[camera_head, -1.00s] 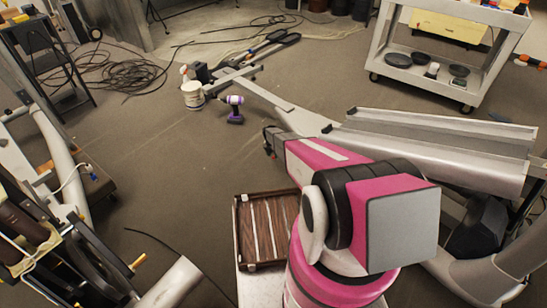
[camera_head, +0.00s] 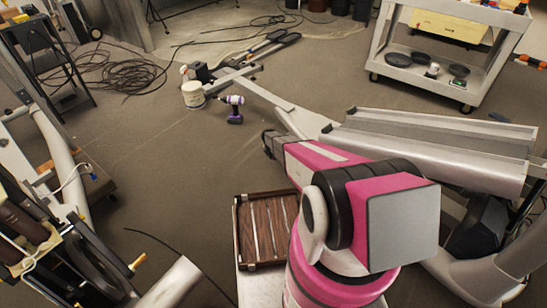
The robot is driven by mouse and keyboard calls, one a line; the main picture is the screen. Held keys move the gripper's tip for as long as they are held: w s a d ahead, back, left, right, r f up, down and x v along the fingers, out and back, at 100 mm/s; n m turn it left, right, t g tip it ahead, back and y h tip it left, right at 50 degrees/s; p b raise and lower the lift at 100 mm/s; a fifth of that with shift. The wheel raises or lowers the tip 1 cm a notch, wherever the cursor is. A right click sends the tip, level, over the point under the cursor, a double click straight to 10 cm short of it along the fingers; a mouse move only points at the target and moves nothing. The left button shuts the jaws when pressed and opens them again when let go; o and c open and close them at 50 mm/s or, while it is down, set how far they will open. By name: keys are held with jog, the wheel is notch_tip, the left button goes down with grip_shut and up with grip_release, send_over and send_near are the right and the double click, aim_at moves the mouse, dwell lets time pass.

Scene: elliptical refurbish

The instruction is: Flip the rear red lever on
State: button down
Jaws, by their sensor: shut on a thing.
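My pink arm reaches from the bottom middle up and left. Its dark end, with my gripper (camera_head: 267,140), is beside the grey metal frame (camera_head: 305,124) of the machine. The gripper is small and partly hidden at this angle. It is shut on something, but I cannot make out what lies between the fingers. I cannot pick out a red lever now; the arm and the machine's long grey cover (camera_head: 430,150) hide part of that area.
A brown slatted tray (camera_head: 240,232) lies left of my arm's base. A grey cart (camera_head: 395,70) is at top right. Coiled cables (camera_head: 120,70) lie at top left. The middle floor is clear.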

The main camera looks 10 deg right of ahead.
jog(key=shift+a+f+t+h, duration=0.15)
jog(key=shift+f+t+h, duration=0.55)
jog(key=shift+f+h, duration=0.3)
jog(key=shift+f+t+h, duration=0.7)
jog(key=shift+h, duration=0.3)
jog(key=c, duration=0.9)
grip_release()
jog(key=v, duration=1)
jog(key=shift+a+r, duration=0.15)
jog(key=shift+r, duration=0.15)
